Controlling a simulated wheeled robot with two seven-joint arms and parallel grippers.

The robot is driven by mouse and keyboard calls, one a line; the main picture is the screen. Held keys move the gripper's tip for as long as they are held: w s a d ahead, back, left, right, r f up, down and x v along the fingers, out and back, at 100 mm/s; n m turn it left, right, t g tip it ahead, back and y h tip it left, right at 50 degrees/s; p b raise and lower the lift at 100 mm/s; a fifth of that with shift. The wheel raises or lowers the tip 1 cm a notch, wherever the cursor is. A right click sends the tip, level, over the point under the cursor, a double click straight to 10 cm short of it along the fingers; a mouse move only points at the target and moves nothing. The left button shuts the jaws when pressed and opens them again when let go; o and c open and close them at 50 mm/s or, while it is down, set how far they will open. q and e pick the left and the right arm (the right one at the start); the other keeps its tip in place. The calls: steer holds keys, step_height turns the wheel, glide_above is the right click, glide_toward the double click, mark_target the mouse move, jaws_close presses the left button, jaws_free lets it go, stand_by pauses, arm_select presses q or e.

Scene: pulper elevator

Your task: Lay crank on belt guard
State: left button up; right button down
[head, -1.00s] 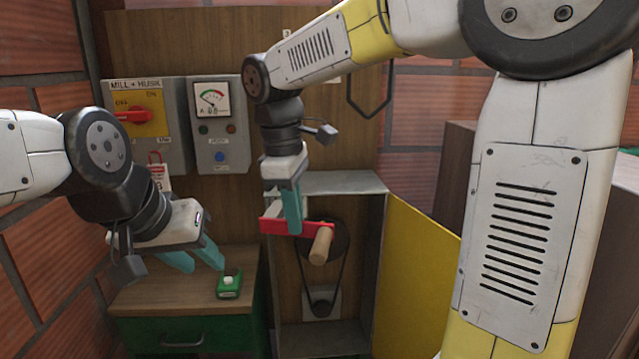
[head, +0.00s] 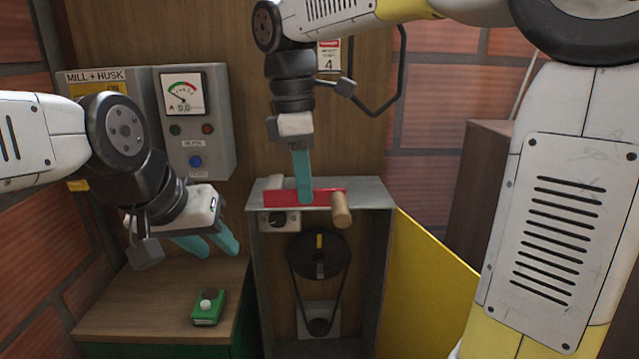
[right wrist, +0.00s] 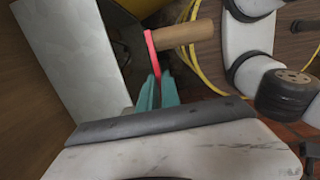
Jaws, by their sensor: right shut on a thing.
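The crank (head: 322,196) is a red bar with a wooden handle (head: 341,211). My right gripper (head: 304,196) points down and is shut on the red bar. The belt guard (head: 372,192) is a grey box with its yellow door (head: 425,290) swung open. In the head view the crank overlaps the front of the guard's top; I cannot tell whether they touch. In the right wrist view, the red bar (right wrist: 152,52) is at the fingertips, beside the guard's grey top (right wrist: 75,65). My left gripper (head: 215,250) is open and empty, above the wooden cabinet top.
A small green box with a white button (head: 207,307) stands on the cabinet top (head: 150,300) at left. A meter panel (head: 193,120) hangs on the wall. Inside the guard are a pulley (head: 318,256) and a belt. Much of the guard's top is bare.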

steer(key=w+d, duration=0.1)
steer(key=w, duration=0.3)
steer(key=w+d, duration=0.1)
steer(key=w, duration=0.3)
steer(key=w+d+f, duration=0.1)
steer(key=w, duration=0.3)
steer(key=shift+w+d+f, duration=0.1)
steer(key=shift+w, duration=0.2)
steer(key=shift+w+f, duration=0.2)
steer(key=shift+w, duration=0.1)
steer(key=shift+s+f, duration=0.1)
steer(key=shift+f, duration=1.5)
steer(key=shift+f, duration=0.15)
steer(key=c, duration=1.6)
jaws_free()
steer(key=shift+o, duration=0.2)
